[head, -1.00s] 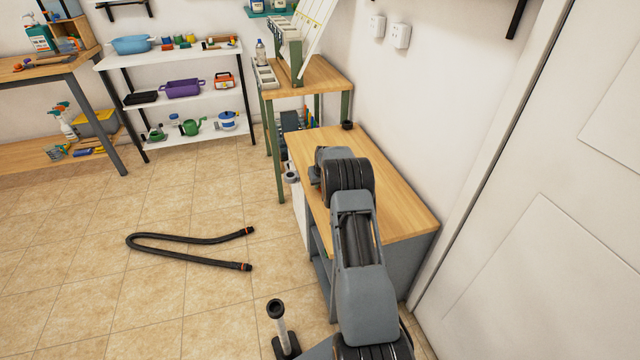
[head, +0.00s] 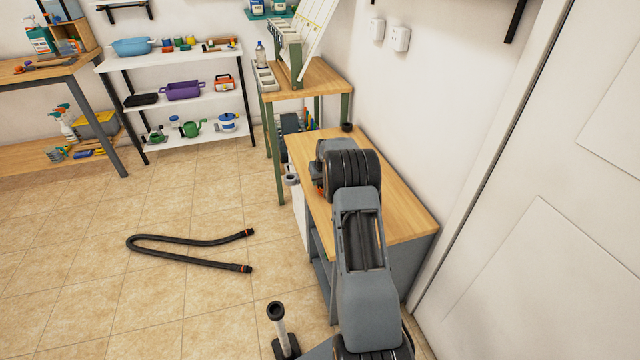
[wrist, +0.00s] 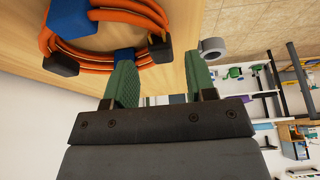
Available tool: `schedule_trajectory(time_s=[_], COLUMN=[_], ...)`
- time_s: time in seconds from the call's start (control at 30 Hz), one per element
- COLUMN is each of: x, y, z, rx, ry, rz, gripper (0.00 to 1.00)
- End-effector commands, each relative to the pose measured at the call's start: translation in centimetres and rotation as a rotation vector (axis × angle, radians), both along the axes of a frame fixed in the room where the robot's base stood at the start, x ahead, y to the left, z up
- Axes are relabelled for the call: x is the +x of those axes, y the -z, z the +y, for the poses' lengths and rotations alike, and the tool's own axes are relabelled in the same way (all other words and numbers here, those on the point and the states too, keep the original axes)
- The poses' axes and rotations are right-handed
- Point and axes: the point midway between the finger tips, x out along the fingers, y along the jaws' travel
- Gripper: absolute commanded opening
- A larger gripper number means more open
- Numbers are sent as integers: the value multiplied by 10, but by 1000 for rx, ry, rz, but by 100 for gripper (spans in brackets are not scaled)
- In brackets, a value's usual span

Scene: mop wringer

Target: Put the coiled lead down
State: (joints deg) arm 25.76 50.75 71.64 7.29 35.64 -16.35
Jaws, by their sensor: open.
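The coiled lead (wrist: 112,16) is orange, with blue ties and black end pieces. In the wrist view it lies on the wooden bench top (wrist: 25,45), partly cut off by the picture's top edge. My gripper (wrist: 160,75) is open, with its two green ribbed fingers apart. The left finger is close to the coil, and the coil's right end reaches over the gap between the fingers. I cannot tell whether a finger touches it. In the head view my arm hides most of the gripper; a bit of orange lead (head: 319,189) shows at the left edge of the bench top (head: 395,200).
A black hose (head: 190,241) lies on the tiled floor to the left. A small dark cup (head: 347,127) stands at the bench's far end. Behind it are a wooden stand (head: 310,78) and white shelves (head: 190,97). A wall and door close off the right.

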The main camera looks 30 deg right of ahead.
Motion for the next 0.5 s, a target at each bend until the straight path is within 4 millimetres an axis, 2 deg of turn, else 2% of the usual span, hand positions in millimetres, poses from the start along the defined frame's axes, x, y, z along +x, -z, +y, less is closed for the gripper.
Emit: schedule_trajectory(time_s=[0.03,0.2,0.4,0.5], x=[-4,-15,-23,-28], y=[-12,-39,-58,-70], z=[1,4,6,14], rx=[-1,0,0,1], ry=[0,0,0,-6], rz=[-2,-1,0,2], gripper=[51,51,51,51])
